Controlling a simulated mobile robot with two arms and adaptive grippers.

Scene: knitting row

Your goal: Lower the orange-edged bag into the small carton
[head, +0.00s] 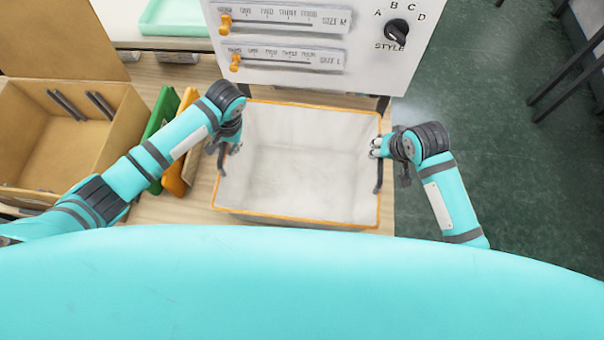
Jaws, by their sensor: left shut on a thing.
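The orange-edged bag (297,217) is a wide, open, pale container with an orange rim, upright and empty in the middle of the head view. Dark handles show at its left and right sides. My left gripper (229,148) is shut on the bag at its left side. My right gripper (377,147) is at the right side, by the dark handle; its fingers are too small to tell whether they are closed. An open cardboard carton (120,128) stands at the far left, apart from the bag, with dark rods inside. The bag's underside is hidden.
A green board (160,122) and an orange one (176,183) stand between the carton and the bag, partly behind my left arm. A white panel with sliders and a knob (396,32) rises behind the bag. A mint tray (175,17) lies at the back.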

